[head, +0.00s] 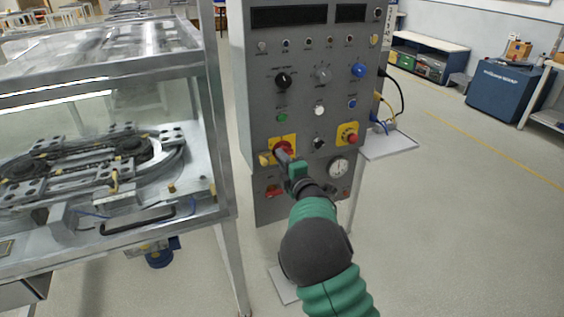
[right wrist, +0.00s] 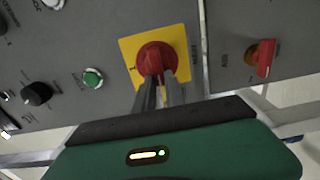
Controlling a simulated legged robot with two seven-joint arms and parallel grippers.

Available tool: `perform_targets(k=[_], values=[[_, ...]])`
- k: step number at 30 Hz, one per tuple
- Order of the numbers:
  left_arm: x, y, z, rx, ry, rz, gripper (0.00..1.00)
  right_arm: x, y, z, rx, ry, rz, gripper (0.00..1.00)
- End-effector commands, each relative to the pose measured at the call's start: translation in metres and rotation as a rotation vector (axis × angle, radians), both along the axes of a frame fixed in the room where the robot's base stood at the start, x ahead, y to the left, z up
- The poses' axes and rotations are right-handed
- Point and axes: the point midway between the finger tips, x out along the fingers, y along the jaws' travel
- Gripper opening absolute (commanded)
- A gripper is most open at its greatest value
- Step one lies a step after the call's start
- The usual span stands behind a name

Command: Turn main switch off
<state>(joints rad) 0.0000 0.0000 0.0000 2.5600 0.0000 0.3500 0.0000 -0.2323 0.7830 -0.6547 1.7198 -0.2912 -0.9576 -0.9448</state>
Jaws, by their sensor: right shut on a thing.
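The main switch (head: 283,149) is a red rotary knob on a yellow square plate, low on the left of the grey control panel (head: 300,95). My right gripper (head: 286,156) reaches it from below in the head view. In the right wrist view, its two dark fingers (right wrist: 159,88) are shut on the lower part of the red knob (right wrist: 156,58), in front of the yellow plate (right wrist: 181,42). The fingers hide part of the knob. My left gripper is not in view.
A red knob (head: 273,191) sits just below the main switch, and a red emergency button (head: 351,137) on yellow sits to its right. A pressure gauge (head: 338,167) is near my wrist. A glass-walled ring track machine (head: 90,170) stands left. Open floor lies right.

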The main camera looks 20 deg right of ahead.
Motion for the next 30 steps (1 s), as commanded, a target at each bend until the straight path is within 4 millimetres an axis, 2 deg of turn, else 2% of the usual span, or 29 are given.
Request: perform_targets(k=[1,14,15,19,30], values=[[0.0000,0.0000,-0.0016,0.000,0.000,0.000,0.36,-0.0005,0.0028,-0.0074,-0.005,0.013,0.004,0.00],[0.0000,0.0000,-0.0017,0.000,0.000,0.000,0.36,-0.0007,0.0032,-0.0088,-0.013,0.017,0.005,0.00],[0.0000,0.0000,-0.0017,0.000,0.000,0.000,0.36,-0.0007,0.0031,-0.0088,-0.013,0.017,0.005,0.20],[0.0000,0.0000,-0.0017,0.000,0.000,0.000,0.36,-0.0005,0.0026,-0.0070,-0.012,0.013,0.004,0.36],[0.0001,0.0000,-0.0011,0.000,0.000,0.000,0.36,-0.0063,0.0008,-0.0024,-0.011,0.006,0.001,0.36]])
